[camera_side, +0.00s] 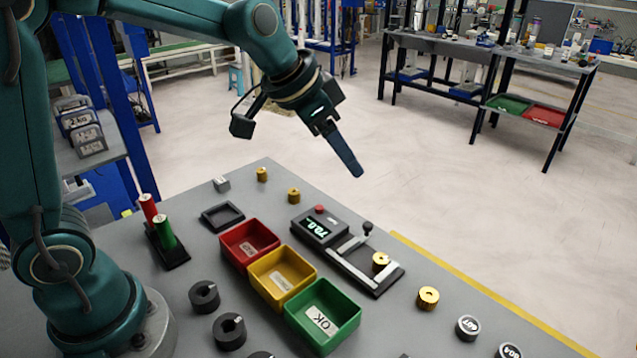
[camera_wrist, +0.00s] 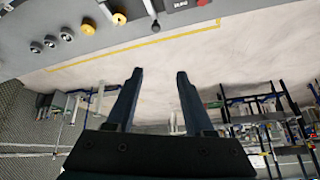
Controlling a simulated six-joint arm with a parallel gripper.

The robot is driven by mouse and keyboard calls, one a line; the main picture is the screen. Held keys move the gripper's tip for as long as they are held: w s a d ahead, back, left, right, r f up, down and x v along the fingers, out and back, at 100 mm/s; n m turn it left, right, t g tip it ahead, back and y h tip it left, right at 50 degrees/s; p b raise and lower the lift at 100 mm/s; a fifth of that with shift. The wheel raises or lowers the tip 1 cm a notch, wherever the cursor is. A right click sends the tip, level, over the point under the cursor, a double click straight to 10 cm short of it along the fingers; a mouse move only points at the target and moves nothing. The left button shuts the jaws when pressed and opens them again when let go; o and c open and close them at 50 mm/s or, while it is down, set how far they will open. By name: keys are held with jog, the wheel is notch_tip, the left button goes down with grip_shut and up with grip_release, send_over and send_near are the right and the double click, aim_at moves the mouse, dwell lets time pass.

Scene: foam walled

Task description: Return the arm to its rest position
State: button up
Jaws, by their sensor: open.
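My gripper (camera_side: 346,158) hangs in the air above the far edge of the grey table (camera_side: 300,186), pointing down and to the right in the side view. In the wrist view my gripper (camera_wrist: 160,76) shows two dark fingers spread apart with nothing between them. Only pale floor lies behind the fingertips there. The table edge runs across the top of the wrist view, apart from the fingers.
Red (camera_side: 248,246), yellow (camera_side: 282,278) and green (camera_side: 322,318) bins stand in a row. A scale (camera_side: 320,228) sits beside a fixture (camera_side: 372,280) holding a brass part (camera_side: 381,261). Several brass, grey and black pieces lie around. Air around my gripper is clear.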

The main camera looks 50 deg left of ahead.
jog(key=s+a+r+n, duration=0.1)
jog(key=s+r, duration=0.3)
jog(key=s, duration=0.6)
jog(key=s+a+f+n+y, duration=0.1)
jog(key=s+a+f+n, duration=0.1)
jog(key=s+f, duration=0.3)
jog(key=s+n, duration=0.1)
jog(key=s, duration=0.3)
jog(key=shift+s+f+n+g+y, duration=0.3)
jog(key=shift+s+f+g, duration=0.05)
jog(key=shift+s+g, duration=0.05)
